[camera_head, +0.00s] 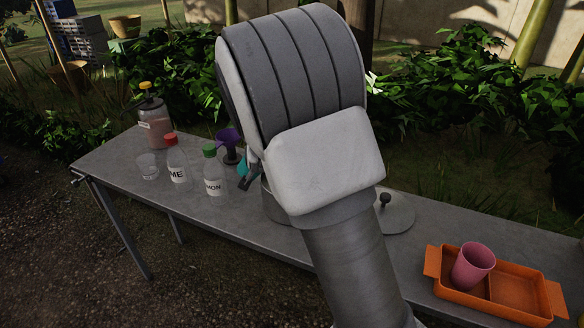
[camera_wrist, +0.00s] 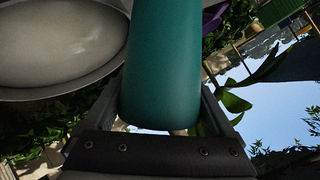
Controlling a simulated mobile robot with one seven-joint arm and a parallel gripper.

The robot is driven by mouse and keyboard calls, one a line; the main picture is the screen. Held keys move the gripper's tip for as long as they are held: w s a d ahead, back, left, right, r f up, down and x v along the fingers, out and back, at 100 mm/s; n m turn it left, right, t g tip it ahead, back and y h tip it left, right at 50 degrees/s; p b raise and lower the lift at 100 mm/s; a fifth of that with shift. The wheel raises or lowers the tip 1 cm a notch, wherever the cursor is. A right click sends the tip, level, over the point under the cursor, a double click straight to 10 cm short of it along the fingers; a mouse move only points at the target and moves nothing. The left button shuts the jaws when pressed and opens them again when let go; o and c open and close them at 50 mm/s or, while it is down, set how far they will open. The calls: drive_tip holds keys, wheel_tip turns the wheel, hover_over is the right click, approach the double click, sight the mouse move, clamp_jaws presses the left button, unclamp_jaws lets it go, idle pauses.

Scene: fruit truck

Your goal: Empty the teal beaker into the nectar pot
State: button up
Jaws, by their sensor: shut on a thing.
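The teal beaker (camera_wrist: 163,70) fills the middle of the wrist view, between the fingers of my gripper (camera_wrist: 160,100), which is shut on it. In the head view only a small part of the beaker (camera_head: 243,167) shows beside a dark fingertip of my gripper (camera_head: 249,180); my arm hides the rest. The beaker's mouth and contents are not visible. The nectar pot (camera_head: 272,207) is a grey metal pot on the table, mostly hidden behind my arm. In the wrist view its open round rim (camera_wrist: 118,75) is close on the left of the beaker, with a pale grey interior.
A lid with a knob (camera_head: 398,214) lies right of the pot. An orange tray (camera_head: 528,309) holds a pink cup (camera_head: 472,266).

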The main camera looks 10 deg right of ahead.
sight(244, 163)
drive_tip(key=shift+w+a+f+n+h+p, duration=0.2)
drive_tip(key=shift+a+n+h+p, duration=0.45)
drive_tip(key=shift+p, duration=1.5)
drive_tip(key=shift+s+a+f+n+h+p, duration=0.1)
drive_tip(key=shift+a+f+n+h+p, duration=0.45)
drive_tip(key=shift+p, duration=1.6)
drive_tip(key=shift+w+a+r+n+h+p, duration=0.25)
drive_tip(key=shift+a+p, duration=0.6)
drive_tip(key=shift+p, duration=1.3)
drive_tip(key=shift+a+f+n+h+p, duration=0.35)
drive_tip(key=shift+f+h+p, duration=0.1)
drive_tip(key=shift+f+p, duration=0.25)
drive_tip(key=shift+a+f+n+h+p, duration=0.3)
drive_tip(key=shift+a+f+h+p, duration=0.1)
drive_tip(key=shift+f+p, duration=0.3)
